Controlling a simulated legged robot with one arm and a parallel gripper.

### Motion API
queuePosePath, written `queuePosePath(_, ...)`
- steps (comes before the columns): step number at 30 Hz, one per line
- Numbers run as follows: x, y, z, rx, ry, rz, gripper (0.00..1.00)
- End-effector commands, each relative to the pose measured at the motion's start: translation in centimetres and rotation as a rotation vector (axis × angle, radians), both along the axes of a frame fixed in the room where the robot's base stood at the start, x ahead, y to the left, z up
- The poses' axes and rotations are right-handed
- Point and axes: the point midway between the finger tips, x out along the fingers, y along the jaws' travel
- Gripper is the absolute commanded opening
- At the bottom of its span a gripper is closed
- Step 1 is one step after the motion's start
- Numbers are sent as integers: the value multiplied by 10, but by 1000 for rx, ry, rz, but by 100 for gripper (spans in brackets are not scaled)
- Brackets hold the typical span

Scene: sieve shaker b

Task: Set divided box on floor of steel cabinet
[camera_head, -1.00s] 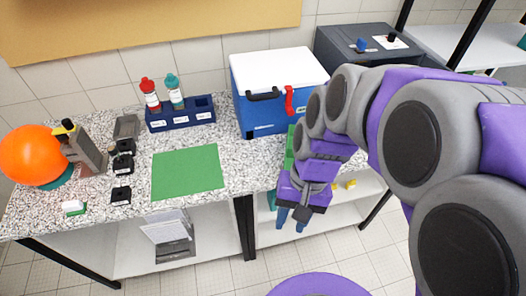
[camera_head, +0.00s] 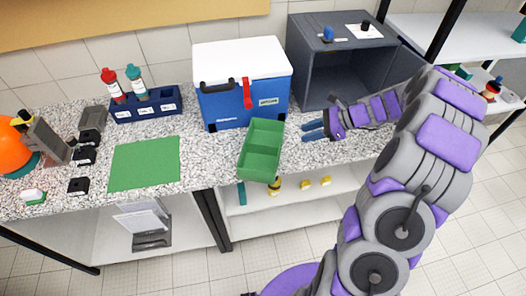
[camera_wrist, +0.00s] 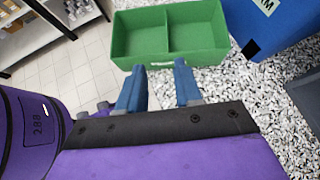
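The divided box is a green open tray with a partition (camera_head: 262,150). It stands near the counter's front edge, in front of the cooler, and looks empty. It also shows at the top of the wrist view (camera_wrist: 170,52). The steel cabinet is a dark grey box (camera_head: 304,68) at the back right of the counter. Its front is open, and a panel like an open door shows at its right. My gripper (camera_head: 313,130) is right of the divided box, below the cabinet's opening. Its two blue fingers are apart (camera_wrist: 160,87), with nothing between them.
A blue and white cooler (camera_head: 240,85) stands behind the divided box, left of the cabinet. A green mat (camera_head: 145,163) and a blue bottle rack (camera_head: 147,106) lie further left. A lower shelf (camera_head: 290,198) holds small yellow items. Bare counter shows around my gripper.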

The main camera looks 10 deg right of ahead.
Motion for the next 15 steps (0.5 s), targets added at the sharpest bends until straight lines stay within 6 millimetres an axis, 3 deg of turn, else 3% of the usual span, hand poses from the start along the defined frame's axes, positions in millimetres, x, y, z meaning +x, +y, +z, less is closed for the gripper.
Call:
queuePosePath(5,9,-6,-11,25,23,-65,34)
queuePosePath(15,28,43,-46,24,25,-65,34)
